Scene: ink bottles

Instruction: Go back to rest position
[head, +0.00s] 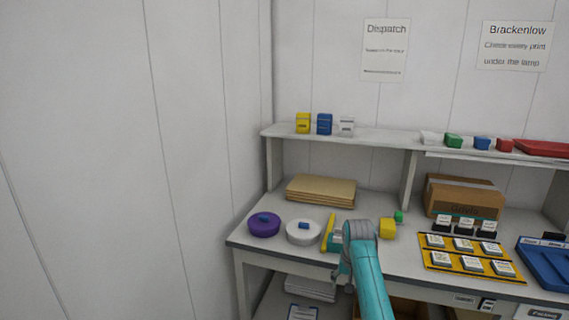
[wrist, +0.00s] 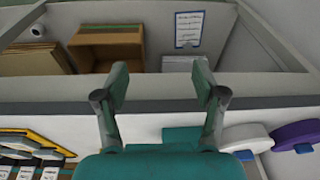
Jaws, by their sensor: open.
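My teal arm reaches up to the front edge of the workbench (head: 305,245) in the head view, with my gripper (head: 343,277) near that edge, partly hidden by the arm. In the wrist view my gripper (wrist: 161,82) is open, its two fingers well apart with nothing between them. Its fingertips show in front of the bench's lower shelf. A yellow ink bottle (head: 387,229) stands on the bench just right of my wrist, with a small green item (head: 399,216) beside it.
A purple round item (head: 264,225) and a white one (head: 303,234) lie left of my arm. A yellow tray (head: 470,267) with several bottles and a blue tray (head: 545,265) are right. Cardboard (head: 320,191), a brown box (head: 464,198) and the upper shelf (head: 385,135) are behind.

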